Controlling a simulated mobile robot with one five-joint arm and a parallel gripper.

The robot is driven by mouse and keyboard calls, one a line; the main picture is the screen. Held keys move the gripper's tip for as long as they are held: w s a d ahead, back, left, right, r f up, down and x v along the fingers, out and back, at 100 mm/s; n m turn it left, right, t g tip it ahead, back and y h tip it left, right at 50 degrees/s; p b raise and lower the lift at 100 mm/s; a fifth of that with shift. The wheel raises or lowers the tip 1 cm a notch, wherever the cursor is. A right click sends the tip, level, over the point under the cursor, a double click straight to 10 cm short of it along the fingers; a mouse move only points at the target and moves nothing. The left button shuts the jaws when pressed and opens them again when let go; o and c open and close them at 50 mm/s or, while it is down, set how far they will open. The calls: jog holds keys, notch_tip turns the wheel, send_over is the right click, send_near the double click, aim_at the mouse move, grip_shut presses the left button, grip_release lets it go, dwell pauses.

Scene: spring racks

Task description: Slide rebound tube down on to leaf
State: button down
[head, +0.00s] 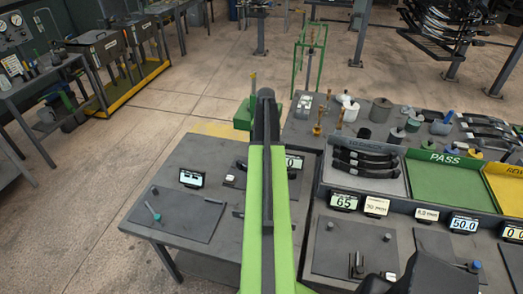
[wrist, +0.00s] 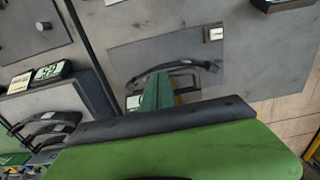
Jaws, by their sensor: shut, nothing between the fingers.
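My gripper (wrist: 157,84) shows in the wrist view as green fingers, close together with nothing seen between them. It is above a grey plate (wrist: 135,60). A dark curved leaf (wrist: 185,64) lies on that plate, partly hidden behind the fingers. Whether they touch it I cannot tell. A small dark piece is at the leaf's right end, but I cannot make out whether it is the rebound tube. In the head view my green arm hides the gripper and the leaf.
In the head view, more black leaves (head: 365,160) lie in a grey bin, beside the green PASS bin (head: 446,182) and a yellow bin (head: 505,185). Brass parts (head: 318,122) and cylinders stand behind. A left plate (head: 177,212) holds a teal-tipped tool (head: 152,210).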

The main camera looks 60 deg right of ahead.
notch_tip(320, 180, down, 7)
jog(key=b, duration=0.7)
jog(key=shift+f, duration=0.2)
dwell(1.6)
jog(key=shift+w, duration=0.1)
